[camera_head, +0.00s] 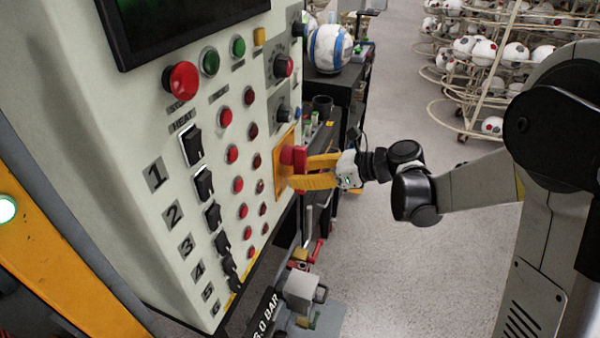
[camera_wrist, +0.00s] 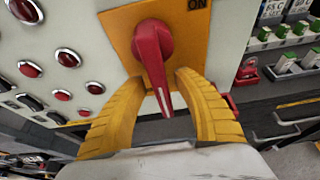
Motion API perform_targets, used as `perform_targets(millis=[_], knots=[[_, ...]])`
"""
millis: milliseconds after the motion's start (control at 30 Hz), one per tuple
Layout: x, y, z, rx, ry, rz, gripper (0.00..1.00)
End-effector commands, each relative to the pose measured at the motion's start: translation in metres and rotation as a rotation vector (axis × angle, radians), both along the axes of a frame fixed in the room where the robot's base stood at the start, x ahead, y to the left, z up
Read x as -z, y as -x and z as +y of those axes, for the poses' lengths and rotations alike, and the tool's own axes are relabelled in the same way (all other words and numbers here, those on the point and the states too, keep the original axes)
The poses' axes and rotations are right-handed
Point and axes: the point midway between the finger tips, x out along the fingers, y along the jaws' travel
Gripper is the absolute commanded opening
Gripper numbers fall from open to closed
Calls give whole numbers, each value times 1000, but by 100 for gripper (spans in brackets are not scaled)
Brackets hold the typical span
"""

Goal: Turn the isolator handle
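The isolator handle (camera_wrist: 153,58) is a red lever on a yellow-orange plate (camera_wrist: 120,22) on the control panel. In the wrist view its tip, with a white line, points down and slightly right, and an "ON" label sits at the plate's upper right. The handle also shows in the head view (camera_head: 291,156). My gripper (camera_wrist: 158,100) has yellow fingers spread on either side of the handle. The handle's lower part lies between the fingers, with visible gaps. In the head view my gripper (camera_head: 312,172) reaches the panel from the right.
The panel (camera_head: 120,120) carries a red stop button (camera_head: 181,81), black switches and rows of red buttons. A black bench (camera_head: 340,85) with a ball stands behind. Below is a metal fitting (camera_head: 300,290). Ball racks (camera_head: 480,50) stand at the back right; the grey floor between is clear.

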Motion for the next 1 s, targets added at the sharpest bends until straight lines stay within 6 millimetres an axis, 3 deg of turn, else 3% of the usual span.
perform_targets(millis=[267, 700, 1000], knots=[[-3, 2, -8, 2, 0, 0, 38], [-37, 30, -85, 4, -1, 0, 38], [-46, 37, -105, 0, 0, 0, 38]])
